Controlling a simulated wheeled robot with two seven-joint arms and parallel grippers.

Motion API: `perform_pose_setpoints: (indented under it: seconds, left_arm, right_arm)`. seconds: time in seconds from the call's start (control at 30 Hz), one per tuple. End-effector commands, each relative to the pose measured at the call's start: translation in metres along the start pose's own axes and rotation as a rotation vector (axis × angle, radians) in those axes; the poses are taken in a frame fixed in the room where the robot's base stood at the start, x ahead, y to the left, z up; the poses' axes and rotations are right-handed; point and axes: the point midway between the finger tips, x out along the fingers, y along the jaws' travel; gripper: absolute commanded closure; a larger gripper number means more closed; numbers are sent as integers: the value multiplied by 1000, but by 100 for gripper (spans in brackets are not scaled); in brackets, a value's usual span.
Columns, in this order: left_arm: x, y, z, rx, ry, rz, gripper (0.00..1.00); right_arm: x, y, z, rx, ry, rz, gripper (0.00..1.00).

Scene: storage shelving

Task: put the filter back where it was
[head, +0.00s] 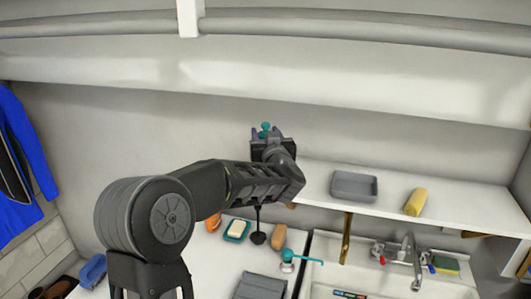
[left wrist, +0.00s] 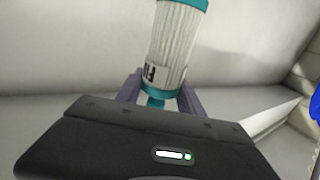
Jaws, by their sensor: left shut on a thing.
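The filter (left wrist: 171,45) is a white pleated cylinder with teal ends and dark lettering near its lower end, seen in the left wrist view. My left gripper (left wrist: 160,97) is shut on its narrow teal lower end, between two purple-grey fingers. In the head view only a small teal part of the filter (head: 265,128) shows above my left gripper (head: 267,136); my wrist hides the rest. The gripper is raised in front of the back wall, just left of the white shelf (head: 310,185). My right gripper is not in view.
A grey tray (head: 354,186) and a yellow cylinder (head: 415,202) stand on the shelf, with bare surface around them. Below are a sink with a tap (head: 411,256), a teal soap dish (head: 236,230), a black plunger-like tool (head: 258,237) and a brown brush-like object (head: 279,237).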

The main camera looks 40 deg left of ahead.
Motion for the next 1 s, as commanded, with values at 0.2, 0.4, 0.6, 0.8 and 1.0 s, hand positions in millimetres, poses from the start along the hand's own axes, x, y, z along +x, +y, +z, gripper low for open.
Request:
perform_pose_setpoints:
  seconds: [0.2, 0.4, 0.6, 0.8, 1.0]
  left_arm:
    - [0, 0, -1, 0, 1, 0, 100]
    - [0, 0, 20, 4, -3, 1, 100]
    - [0, 0, 47, 2, -1, 0, 100]
    - [0, 0, 50, 0, 0, 1, 100]
    - [0, 0, 50, 0, -1, 1, 43]
  right_arm:
    - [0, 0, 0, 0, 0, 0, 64]
    - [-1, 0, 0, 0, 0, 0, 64]
    - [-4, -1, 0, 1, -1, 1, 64]
    - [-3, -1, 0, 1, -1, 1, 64]
    - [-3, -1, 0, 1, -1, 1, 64]
